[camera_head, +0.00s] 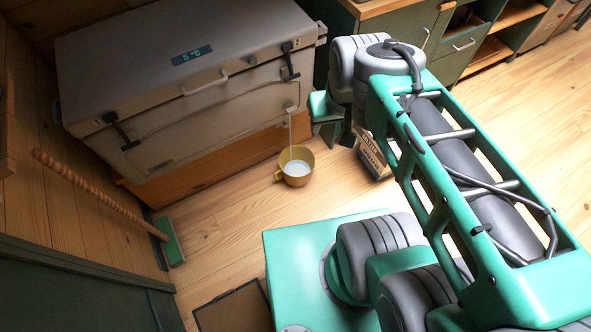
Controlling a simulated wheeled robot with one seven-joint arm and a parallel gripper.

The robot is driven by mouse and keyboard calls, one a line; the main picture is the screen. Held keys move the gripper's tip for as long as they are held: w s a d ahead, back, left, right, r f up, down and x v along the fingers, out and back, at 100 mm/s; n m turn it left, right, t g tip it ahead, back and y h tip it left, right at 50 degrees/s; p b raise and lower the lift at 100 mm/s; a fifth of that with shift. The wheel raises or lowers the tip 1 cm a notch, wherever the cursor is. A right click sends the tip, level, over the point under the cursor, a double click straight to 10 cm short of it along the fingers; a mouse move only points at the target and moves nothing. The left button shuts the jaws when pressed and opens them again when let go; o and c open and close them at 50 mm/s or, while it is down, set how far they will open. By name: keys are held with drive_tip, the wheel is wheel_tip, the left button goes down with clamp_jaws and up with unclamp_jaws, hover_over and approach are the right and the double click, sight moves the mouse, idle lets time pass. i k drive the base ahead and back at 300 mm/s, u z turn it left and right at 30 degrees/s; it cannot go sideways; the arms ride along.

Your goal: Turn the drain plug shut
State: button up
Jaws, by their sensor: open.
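A large grey chest cooler (205,115) with a lid, latches and a small display stands on a wooden base. The small pale drain plug (291,107) sits low on its front face, near the right end. A thin pale stream runs down from the plug into a yellow cup (282,172) on the floor, which holds whitish liquid. My gripper (331,137) is open and empty, just right of the plug and apart from it in the picture. My wrist hides part of the gripper, and its exact distance from the plug is hard to tell.
A box (372,156) stands on the floor behind my arm. A broom with a twisted wooden handle (95,192) leans at the left. A dark framed panel (236,309) lies at the bottom. Green cabinets (452,50) line the back. Floor around the cup is clear.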

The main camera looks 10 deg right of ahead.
sight(289, 108)
drive_tip(key=k, duration=1.5)
drive_tip(key=z, duration=0.1)
drive_tip(key=i, duration=0.5)
drive_tip(key=u, duration=0.1)
